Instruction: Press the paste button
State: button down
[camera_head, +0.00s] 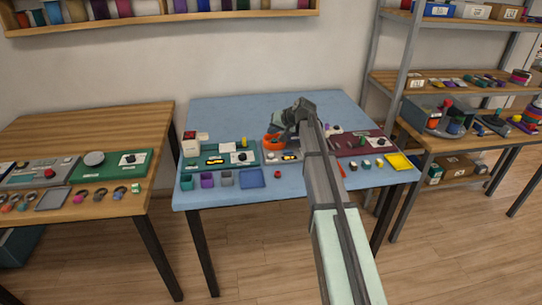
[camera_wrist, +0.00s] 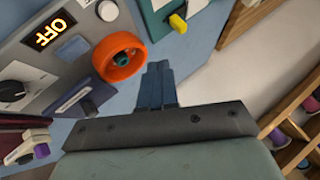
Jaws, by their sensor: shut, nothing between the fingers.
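My gripper (camera_wrist: 159,70) is shut and empty in the wrist view, its fingertips just beside an orange ring-shaped bowl (camera_wrist: 103,63) with a small teal piece (camera_wrist: 121,59) inside. A grey panel (camera_wrist: 42,75) lies left of it, with a lit OFF display (camera_wrist: 49,34), a dark dial (camera_wrist: 12,90) and a pale round knob (camera_wrist: 107,10). No label reading paste is legible, so I cannot tell which part is the paste button.
A teal panel (camera_head: 217,154) lies left of the grey one and a maroon panel (camera_head: 358,143) right. Small cups, a blue tray (camera_head: 252,179) and a yellow sheet (camera_head: 398,162) lie along the front. A wooden table (camera_head: 95,120) stands left, shelves (camera_head: 455,82) right.

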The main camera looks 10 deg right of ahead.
aim_at(273, 155)
jog(key=shift+f, duration=4.15)
jog(key=shift+f, duration=0.9)
jog(key=shift+r, duration=0.95)
jog(key=shift+r, duration=0.1)
jog(key=shift+r, duration=2.4)
